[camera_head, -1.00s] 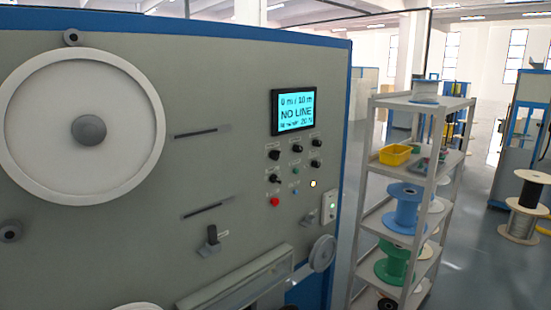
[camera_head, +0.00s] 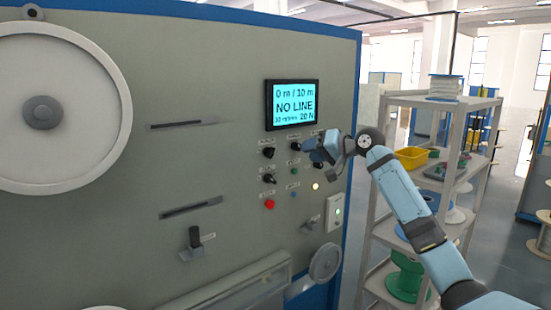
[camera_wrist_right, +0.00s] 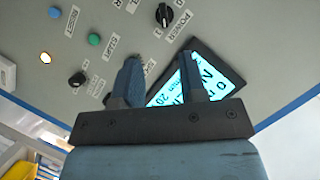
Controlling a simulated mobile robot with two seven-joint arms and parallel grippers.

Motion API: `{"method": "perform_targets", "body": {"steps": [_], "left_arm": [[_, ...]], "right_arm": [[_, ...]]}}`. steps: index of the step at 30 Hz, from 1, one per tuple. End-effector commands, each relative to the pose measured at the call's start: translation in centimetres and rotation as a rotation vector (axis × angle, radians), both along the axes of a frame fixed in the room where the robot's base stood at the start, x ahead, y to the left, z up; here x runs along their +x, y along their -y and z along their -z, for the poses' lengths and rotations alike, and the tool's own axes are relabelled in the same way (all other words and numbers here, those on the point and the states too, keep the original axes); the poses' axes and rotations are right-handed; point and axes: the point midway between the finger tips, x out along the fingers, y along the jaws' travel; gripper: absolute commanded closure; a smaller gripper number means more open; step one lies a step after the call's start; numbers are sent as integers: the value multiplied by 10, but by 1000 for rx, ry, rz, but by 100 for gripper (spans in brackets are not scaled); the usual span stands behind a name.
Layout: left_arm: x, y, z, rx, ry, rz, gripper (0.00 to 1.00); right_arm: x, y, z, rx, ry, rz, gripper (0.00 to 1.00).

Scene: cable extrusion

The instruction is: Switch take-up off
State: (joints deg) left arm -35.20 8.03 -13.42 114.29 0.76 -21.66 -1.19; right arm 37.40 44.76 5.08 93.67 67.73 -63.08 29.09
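The grey machine panel (camera_head: 230,120) carries black rotary switches below its screen (camera_head: 292,104). One switch is at upper left (camera_head: 268,152), one at upper middle (camera_head: 296,146) and one at lower left (camera_head: 269,179). The label of the take-up switch is not legible. In the right wrist view, my right gripper (camera_wrist_right: 160,62) has its two fingers apart, nothing visibly between them. The POWER switch (camera_wrist_right: 163,15) shows beyond them; another switch (camera_wrist_right: 77,79) is left of the fingers. My left gripper is out of view.
A red button (camera_head: 269,204), a green button (camera_head: 295,170) and a lit white lamp (camera_head: 315,186) sit close to the switches. A shelf rack (camera_head: 440,102) with a yellow bin (camera_head: 411,157) and spools stands right of the machine, behind my right arm.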

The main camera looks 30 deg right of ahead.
Motion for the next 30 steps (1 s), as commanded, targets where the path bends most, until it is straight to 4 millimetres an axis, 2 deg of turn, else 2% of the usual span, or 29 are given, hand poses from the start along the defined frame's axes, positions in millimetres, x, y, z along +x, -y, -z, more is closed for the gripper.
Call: {"method": "perform_targets", "body": {"steps": [3, 7, 21, 25, 30], "left_arm": [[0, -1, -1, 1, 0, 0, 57], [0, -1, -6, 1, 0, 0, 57], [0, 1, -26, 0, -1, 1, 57], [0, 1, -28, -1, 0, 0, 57], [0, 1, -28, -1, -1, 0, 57]], "right_arm": [[2, 2, -10, 14, 5, -3, 62], [18, -4, -8, 17, 5, -5, 62], [102, -37, 19, 13, 4, -2, 62], [115, -41, 23, 13, 6, -3, 62], [122, -44, 27, 12, 5, -3, 62]]}}
